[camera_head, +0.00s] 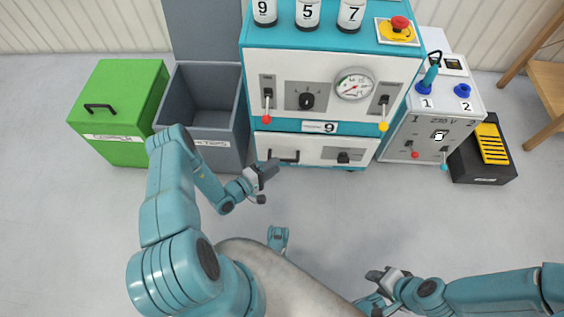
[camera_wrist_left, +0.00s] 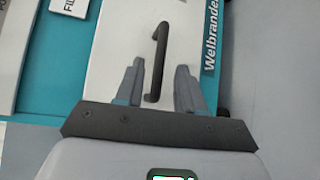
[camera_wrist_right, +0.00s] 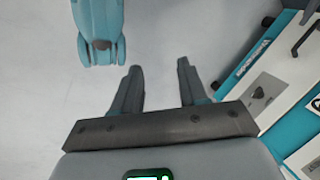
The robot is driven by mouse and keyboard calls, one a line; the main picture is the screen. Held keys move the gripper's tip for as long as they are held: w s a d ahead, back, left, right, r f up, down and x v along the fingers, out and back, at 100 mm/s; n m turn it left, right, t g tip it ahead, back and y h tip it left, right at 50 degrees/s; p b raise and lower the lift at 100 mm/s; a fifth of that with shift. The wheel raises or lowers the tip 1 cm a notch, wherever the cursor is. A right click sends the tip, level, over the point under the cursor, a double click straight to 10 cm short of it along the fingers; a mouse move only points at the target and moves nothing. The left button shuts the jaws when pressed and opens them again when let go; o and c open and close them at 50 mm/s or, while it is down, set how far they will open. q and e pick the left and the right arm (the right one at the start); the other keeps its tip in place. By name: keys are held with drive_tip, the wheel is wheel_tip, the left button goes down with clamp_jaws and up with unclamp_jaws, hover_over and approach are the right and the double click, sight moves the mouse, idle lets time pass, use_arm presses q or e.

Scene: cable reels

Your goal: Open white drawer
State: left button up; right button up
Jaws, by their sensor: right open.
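The white drawer (camera_head: 318,151) is the lower front of the teal and white cabinet, and it looks closed. Its dark bar handle (camera_head: 283,157) is at the drawer's left side, and a dark latch (camera_head: 344,157) sits further right. My left gripper (camera_head: 266,183) is open just in front of the handle. In the left wrist view the handle (camera_wrist_left: 158,62) appears between the spread fingers (camera_wrist_left: 157,85), with no visible contact. My right gripper (camera_head: 384,276) is open and empty, low in the head view, well away from the drawer. Its open fingers also show in the right wrist view (camera_wrist_right: 158,88).
A grey open bin (camera_head: 208,135) and a green box (camera_head: 115,110) stand left of the cabinet. A white 230 V unit (camera_head: 432,130) and a black box with a yellow top (camera_head: 483,155) stand right. The grey floor (camera_head: 380,215) in front of the cabinet is clear.

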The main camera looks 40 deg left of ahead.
use_arm(q)
drive_tip(key=b+x, duration=0.1)
drive_tip(key=x, duration=0.4)
use_arm(e)
drive_tip(key=shift+w+d+f, duration=0.25)
drive_tip(key=shift+w+f, duration=0.45)
drive_tip(key=shift+f, duration=0.25)
use_arm(q)
clamp_jaws()
drive_tip(key=shift+s, duration=0.1)
use_arm(e)
drive_tip(key=shift+r, duration=0.15)
